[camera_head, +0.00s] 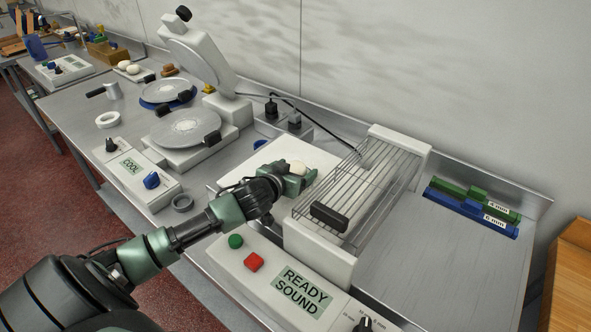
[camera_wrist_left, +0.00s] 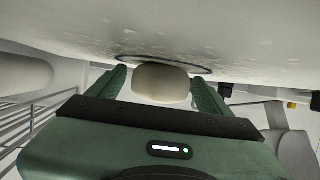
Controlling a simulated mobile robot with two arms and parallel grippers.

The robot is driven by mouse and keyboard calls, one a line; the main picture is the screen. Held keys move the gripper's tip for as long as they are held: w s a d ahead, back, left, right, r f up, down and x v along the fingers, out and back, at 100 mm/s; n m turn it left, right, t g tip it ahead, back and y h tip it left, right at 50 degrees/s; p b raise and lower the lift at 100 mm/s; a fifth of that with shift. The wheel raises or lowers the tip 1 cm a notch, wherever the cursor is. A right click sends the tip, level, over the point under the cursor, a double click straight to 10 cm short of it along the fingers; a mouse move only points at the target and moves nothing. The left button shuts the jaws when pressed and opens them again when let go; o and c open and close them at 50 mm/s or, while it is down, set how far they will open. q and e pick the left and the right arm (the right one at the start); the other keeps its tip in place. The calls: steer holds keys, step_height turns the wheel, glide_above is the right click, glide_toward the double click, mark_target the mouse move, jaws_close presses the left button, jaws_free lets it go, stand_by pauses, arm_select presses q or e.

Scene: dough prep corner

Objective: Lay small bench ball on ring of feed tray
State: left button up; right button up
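A small pale dough ball (camera_head: 299,167) is at the tip of my left gripper (camera_head: 301,179), over the white feed tray (camera_head: 281,147). In the left wrist view the ball (camera_wrist_left: 160,84) sits between the two green fingers of my gripper (camera_wrist_left: 159,80). The fingers are close on both sides; whether they press on it is unclear. A dark ring (camera_wrist_left: 202,71) on the white surface shows right behind the ball. I cannot tell whether the ball touches the tray. In the head view the ring is hidden. My right gripper is not in view.
A wire rack (camera_head: 375,170) with a black handle stands right of my gripper. A control panel reading READY SOUND (camera_head: 303,291) is in front. An open round-plate press (camera_head: 186,128) stands to the left. Green and blue bars (camera_head: 472,207) lie at the right; the metal bench before them is clear.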

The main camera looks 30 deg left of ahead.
arm_select(q)
steer(key=shift+s+r, duration=0.1)
steer(key=shift+r, duration=0.05)
steer(key=b+v, duration=0.1)
steer(key=v, duration=1)
steer(key=shift+b, duration=0.3)
steer(key=shift+s+d+r, duration=0.1)
steer(key=shift+s, duration=0.3)
steer(key=shift+r, duration=0.1)
